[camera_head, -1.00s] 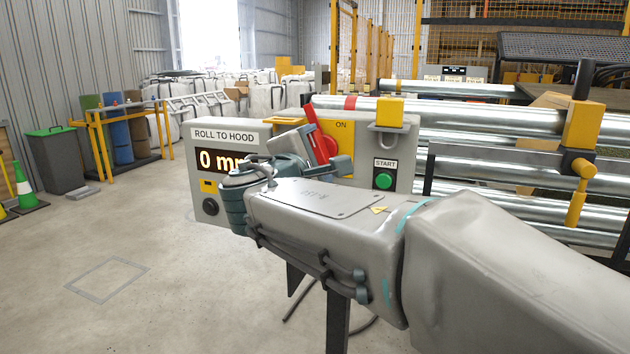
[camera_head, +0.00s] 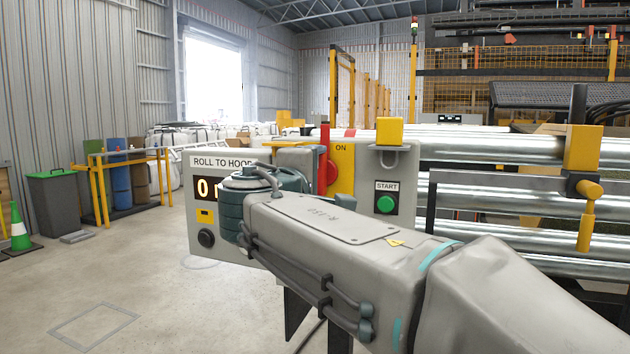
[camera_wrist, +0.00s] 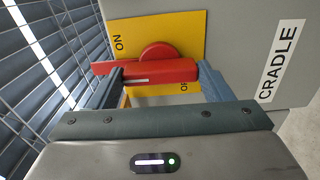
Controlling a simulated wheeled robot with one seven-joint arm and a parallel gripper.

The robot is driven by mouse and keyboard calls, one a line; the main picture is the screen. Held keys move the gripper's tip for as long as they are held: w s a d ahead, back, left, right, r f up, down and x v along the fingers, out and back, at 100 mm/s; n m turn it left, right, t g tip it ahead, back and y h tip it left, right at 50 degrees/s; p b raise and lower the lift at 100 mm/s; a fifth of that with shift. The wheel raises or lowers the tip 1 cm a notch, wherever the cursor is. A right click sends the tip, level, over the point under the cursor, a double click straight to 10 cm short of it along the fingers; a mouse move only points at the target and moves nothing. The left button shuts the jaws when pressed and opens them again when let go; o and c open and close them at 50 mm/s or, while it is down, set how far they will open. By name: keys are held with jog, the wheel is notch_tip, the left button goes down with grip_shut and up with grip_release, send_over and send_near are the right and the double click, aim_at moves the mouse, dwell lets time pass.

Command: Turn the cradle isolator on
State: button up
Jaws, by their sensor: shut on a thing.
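The cradle isolator is a red rotary handle (camera_head: 325,142) on a yellow plate (camera_head: 345,178) marked ON, fixed to the grey panel (camera_head: 405,160). The handle stands about upright in the head view, just left of the ON mark. In the wrist view the red handle (camera_wrist: 150,73) and its round hub lie against the plate (camera_wrist: 180,28), with ON at left and a second label partly hidden. A CRADLE label shows on the panel at right. My gripper (camera_wrist: 160,78) is shut on the handle, a finger at each side. In the head view my wrist hides the fingertips.
A green START button (camera_head: 386,204) sits right of the isolator, under a yellow padlock-like block (camera_head: 390,131). Metal rollers (camera_head: 480,190) extend right.

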jog(key=o, duration=1)
jog(key=p+v, duration=0.2)
jog(key=v, duration=1.2)
jog(key=shift+p, duration=0.4)
jog(key=shift+w, duration=0.1)
